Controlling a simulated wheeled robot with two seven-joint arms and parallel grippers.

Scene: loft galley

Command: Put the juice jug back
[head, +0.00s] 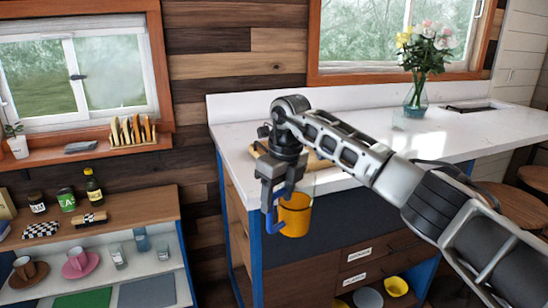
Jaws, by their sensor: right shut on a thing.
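The juice jug (295,216) is a clear jug with orange juice in it and a blue handle. It hangs in the air in front of the white counter's front side, close to upright. My right gripper (277,204) points down and is shut on the jug, by its blue handle on the left side. The gripper hides part of the handle. My left gripper is not in view.
The white counter (460,130) has a flower vase (416,97) and a wooden board (318,163) partly behind my arm. Drawers and an open shelf with bowls (396,286) lie below. A low wooden shelf (140,208) with jars, cups and glasses stands at left.

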